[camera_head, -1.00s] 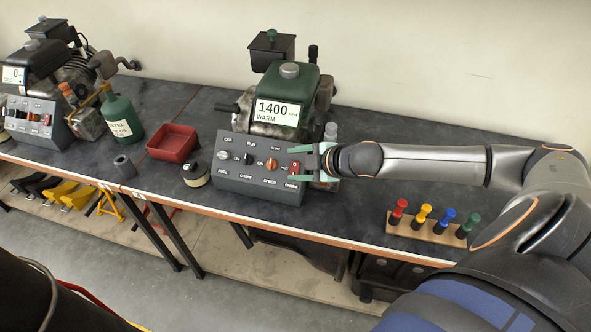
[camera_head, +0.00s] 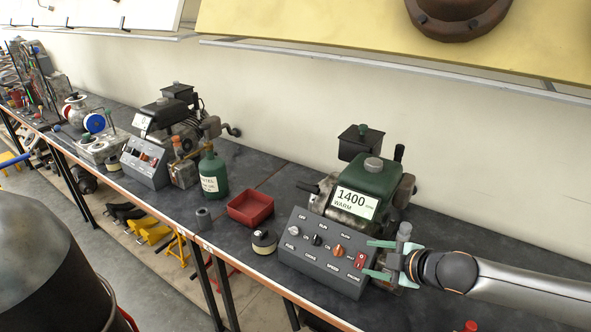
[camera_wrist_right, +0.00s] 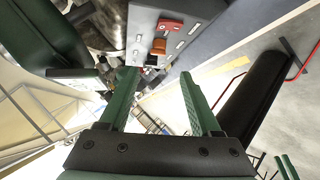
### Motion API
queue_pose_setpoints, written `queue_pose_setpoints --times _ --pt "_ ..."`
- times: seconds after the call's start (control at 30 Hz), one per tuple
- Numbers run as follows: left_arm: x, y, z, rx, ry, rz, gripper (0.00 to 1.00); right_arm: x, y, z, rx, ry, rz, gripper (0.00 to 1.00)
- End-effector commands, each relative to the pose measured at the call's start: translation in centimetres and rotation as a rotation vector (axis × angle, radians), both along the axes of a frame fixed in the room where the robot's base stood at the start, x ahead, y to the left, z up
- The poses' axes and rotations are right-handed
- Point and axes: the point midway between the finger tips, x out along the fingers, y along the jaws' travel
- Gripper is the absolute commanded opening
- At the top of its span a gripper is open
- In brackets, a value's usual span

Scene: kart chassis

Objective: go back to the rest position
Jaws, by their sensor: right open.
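My right gripper (camera_head: 382,260) is open and empty at the right end of a grey control panel (camera_head: 312,262), close to its red switch (camera_head: 360,261). I cannot tell whether it touches the panel. Behind the panel stands a green engine (camera_head: 372,180) whose display reads 1400 and WARM. In the right wrist view, the two green fingers (camera_wrist_right: 158,100) are spread apart, with the panel (camera_wrist_right: 146,30), its orange knob and the red switch beyond them. My left gripper is not in view.
A red tray (camera_head: 250,208), a small round container (camera_head: 264,241) and a green canister (camera_head: 213,175) stand left of the panel. A second engine with its own panel (camera_head: 146,163) is farther left. A yellow board (camera_head: 330,30) hangs above. The bench's front edge runs below the panel.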

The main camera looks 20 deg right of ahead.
Motion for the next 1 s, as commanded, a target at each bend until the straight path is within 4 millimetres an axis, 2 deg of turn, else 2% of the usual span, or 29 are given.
queue_pose_setpoints --times 0.07,0.17,0.27,0.4,0.6,0.8,1.0 --pt "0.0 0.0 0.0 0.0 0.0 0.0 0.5 -0.1 0.2 -0.2 0.005 0.001 0.0 0.65" --pt "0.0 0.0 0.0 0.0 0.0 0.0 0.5 -0.4 1.5 -1.2 0.041 0.01 0.004 0.65" --pt "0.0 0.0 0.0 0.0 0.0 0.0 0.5 -1.3 4.1 -3.3 0.124 0.029 -0.001 0.65" --pt "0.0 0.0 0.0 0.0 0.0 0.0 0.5 -3.6 8.7 -7.0 0.291 0.065 -0.046 0.65" --pt "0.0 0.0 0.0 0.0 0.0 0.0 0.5 -7.9 13.1 -11.6 0.51 0.127 -0.198 0.65" --pt "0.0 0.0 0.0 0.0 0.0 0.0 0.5 -13.3 15.1 -16.0 0.669 0.202 -0.426 0.65" --pt "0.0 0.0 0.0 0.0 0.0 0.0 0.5 -17.8 15.4 -18.9 0.736 0.258 -0.611 0.65"
